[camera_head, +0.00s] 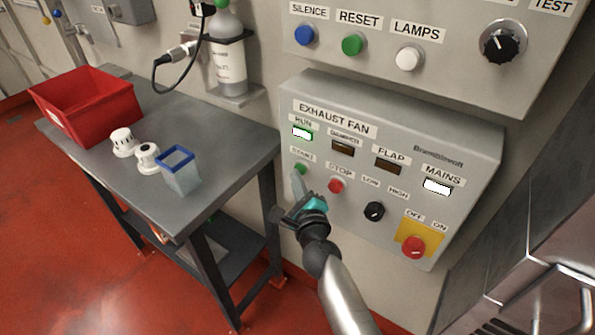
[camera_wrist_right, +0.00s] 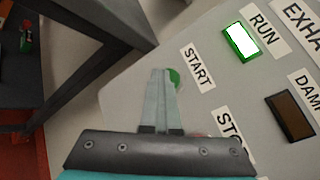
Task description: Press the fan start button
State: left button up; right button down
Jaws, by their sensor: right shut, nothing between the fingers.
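The exhaust fan panel (camera_head: 465,150) is a grey box on the wall. Its green start button (camera_head: 300,169) sits under the START label, left of the red stop button (camera_head: 336,186). My right gripper (camera_head: 296,178) is shut and empty, with its fingertips at the start button. In the right wrist view the shut fingers (camera_wrist_right: 163,75) partly cover the green start button (camera_wrist_right: 174,78); I cannot tell whether they touch it. The RUN lamp (camera_head: 302,132) is lit white with a green frame, and it also shows lit in the right wrist view (camera_wrist_right: 241,42). My left gripper is not in view.
A dark table (camera_head: 225,150) stands left of the panel with a red bin (camera_head: 85,105), two white caps and a blue-rimmed cup (camera_head: 180,172). An upper panel has the SILENCE, RESET and LAMPS buttons. The yellow-backed OFF/ON switch (camera_head: 414,246) is at the lower right.

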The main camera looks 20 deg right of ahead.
jog(key=shift+s+a, duration=0.65)
jog(key=shift+a, duration=0.1)
